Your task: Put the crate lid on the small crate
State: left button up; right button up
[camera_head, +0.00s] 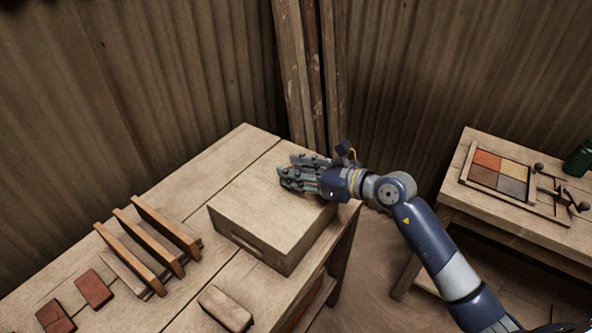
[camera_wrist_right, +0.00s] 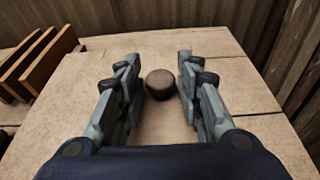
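The small crate (camera_head: 245,240) is a pale wooden box with a slot in its front, near the right edge of the table. Its top is closed by a flat pale panel, which looks like the crate lid (camera_head: 252,203); it also shows in the right wrist view (camera_wrist_right: 165,130). A dark round knob (camera_wrist_right: 160,83) stands on the lid. My right gripper (camera_head: 288,170) is over the lid, fingers pointing left. In the right wrist view its fingers (camera_wrist_right: 157,62) are apart on either side of the knob, with gaps visible. The gripper hides the knob in the head view. My left gripper is out of view.
A rack with upright brown boards (camera_head: 150,243) stands left of the crate. Reddish tiles (camera_head: 94,289) and a rounded wooden block (camera_head: 225,308) lie nearer the front. A second table at right holds a tile tray (camera_head: 463,178) and a green bottle (camera_head: 580,158). Walls stand behind.

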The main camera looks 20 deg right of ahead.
jog(key=shift+r, duration=0.1)
jog(key=shift+r, duration=0.25)
jog(key=b+v, duration=0.2)
jog(key=v, duration=1)
dwell(1.0)
